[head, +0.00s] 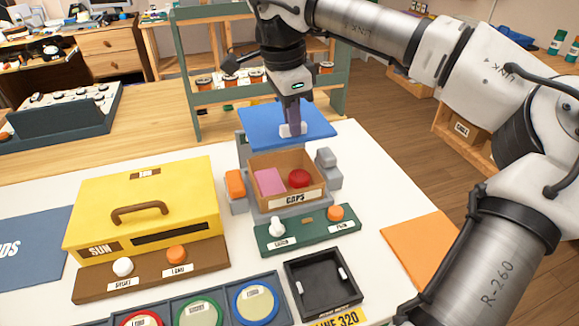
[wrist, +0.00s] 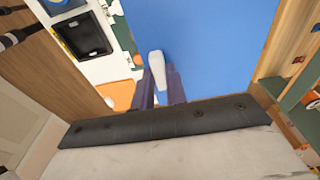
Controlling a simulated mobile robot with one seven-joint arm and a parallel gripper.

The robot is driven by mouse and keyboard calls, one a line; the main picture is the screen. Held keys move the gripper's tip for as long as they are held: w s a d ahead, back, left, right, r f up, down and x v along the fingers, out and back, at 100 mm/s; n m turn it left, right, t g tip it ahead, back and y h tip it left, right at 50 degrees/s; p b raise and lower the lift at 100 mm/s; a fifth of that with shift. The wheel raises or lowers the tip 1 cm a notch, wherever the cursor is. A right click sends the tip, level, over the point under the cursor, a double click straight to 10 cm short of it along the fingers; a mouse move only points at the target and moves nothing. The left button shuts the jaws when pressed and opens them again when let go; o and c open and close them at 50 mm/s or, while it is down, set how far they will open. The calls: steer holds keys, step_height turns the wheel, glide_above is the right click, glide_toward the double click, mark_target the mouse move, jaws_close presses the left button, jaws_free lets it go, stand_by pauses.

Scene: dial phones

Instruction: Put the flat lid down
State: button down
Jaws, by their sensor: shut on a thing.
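The flat lid (head: 268,125) is a blue square panel with a white knob on top. My gripper (head: 292,128) is shut on the white knob and holds the lid above and behind the open caps box (head: 289,198). In the wrist view the fingers (wrist: 160,85) close around the white knob, and the blue lid (wrist: 220,45) fills much of the picture. The brown caps box stands open, with a pink block (head: 269,182) and a red round cap (head: 299,178) inside. The surface beneath the lid is mostly hidden.
A yellow box (head: 145,205) with a handle stands at the left. A green board (head: 308,230) with two knobs lies in front of the caps box. An orange mat (head: 425,247) lies at the right, a black tray (head: 322,283) in front. A green rack (head: 185,85) stands behind.

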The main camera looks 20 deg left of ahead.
step_height(320, 180, down, 12)
steer(key=shift+r+p, duration=0.15)
steer(key=shift+p, duration=0.2)
steer(key=shift+f+b, duration=0.45)
steer(key=shift+f, duration=0.1)
steer(key=c, duration=1.4)
jaws_free()
steer(key=shift+r, duration=0.1)
steer(key=r, duration=0.8)
steer(key=a+r, duration=0.1)
steer(key=r, duration=0.4)
steer(key=shift+s+a, duration=0.1)
steer(key=shift+s, duration=0.3)
